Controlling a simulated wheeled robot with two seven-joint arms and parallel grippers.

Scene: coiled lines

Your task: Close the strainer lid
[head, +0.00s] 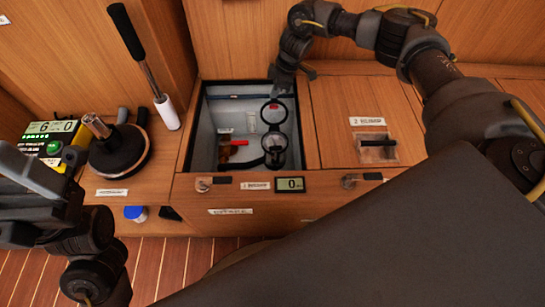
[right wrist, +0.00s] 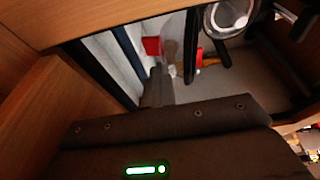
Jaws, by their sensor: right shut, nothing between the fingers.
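The strainer (head: 274,157) sits in the open compartment of the wooden bench, near its right wall. Its lid (head: 274,112), a dark ring with a clear middle, stands raised above and behind the body. In the right wrist view the strainer's round rim (right wrist: 228,18) shows at the top, with a dark upright edge beside it, probably the lid (right wrist: 192,45). My right gripper (head: 282,90) is shut and empty, pointing down at the compartment's back right, just behind the lid; I cannot tell whether they touch. My left gripper (head: 35,190) is at the left edge, its fingers unclear.
A red-handled valve (head: 232,143) lies left of the strainer in the compartment. The compartment's wooden rim (head: 305,125) is close on the right. A winch (head: 120,148), a handle with a white end (head: 168,112) and a display box (head: 50,138) stand on the left.

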